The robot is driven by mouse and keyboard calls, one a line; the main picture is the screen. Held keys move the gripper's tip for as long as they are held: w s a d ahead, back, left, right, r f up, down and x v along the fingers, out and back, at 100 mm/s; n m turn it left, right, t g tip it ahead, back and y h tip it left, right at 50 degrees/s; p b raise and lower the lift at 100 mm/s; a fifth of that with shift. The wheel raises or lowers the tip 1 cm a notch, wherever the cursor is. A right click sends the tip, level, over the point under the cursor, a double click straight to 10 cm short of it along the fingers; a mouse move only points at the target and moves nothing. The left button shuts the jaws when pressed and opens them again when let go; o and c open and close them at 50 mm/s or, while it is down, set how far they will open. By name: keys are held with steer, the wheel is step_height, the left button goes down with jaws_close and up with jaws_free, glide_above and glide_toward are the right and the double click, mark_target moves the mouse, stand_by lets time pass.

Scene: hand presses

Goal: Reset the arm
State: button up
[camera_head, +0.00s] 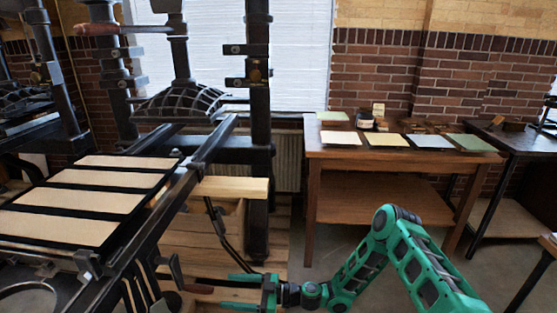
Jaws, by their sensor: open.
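My green arm (420,265) reaches in from the lower right and bends down to the left. My gripper (236,291) is at the bottom of the view, left of centre, pointing left. Its two green fingers are apart, with nothing visibly held between them. A reddish-brown handle (198,289) lies just left of the fingertips, low on the press; I cannot tell if it touches them.
The black hand press (258,120) stands left of centre, its bed carrying several pale sheets (95,180). A wooden table (400,157) with coloured sheets stands behind my arm. A dark table (520,142) is at the right. Bare floor shows between the tables.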

steer(key=shift+d, duration=0.45)
steer(key=shift+r, duration=0.1)
steer(key=s+d+r+m+h, duration=0.25)
steer(key=d+r+h, duration=0.35)
steer(key=d, duration=0.7)
steer(key=s+d+r+m+g+h, duration=0.1)
steer(key=d+r+m+h, duration=0.25)
steer(key=d+r, duration=0.7)
steer(key=s+d+r+m+h, duration=0.1)
steer(key=d+r+m+h, duration=0.3)
steer(key=d, duration=1.1)
steer(key=s+d+r+m+h, duration=0.4)
steer(key=s+d+r+m, duration=0.2)
steer(key=s+d+r, duration=0.55)
steer(key=s+d+r+m, duration=0.1)
steer(key=s+m, duration=0.3)
steer(key=s, duration=0.4)
steer(key=s+d+r+m, duration=0.1)
steer(key=s+d+m, duration=0.2)
steer(key=s, duration=0.5)
steer(key=shift+s+d+r+m, duration=0.15)
steer(key=shift+d+r+m, duration=0.15)
steer(key=shift+m, duration=0.2)
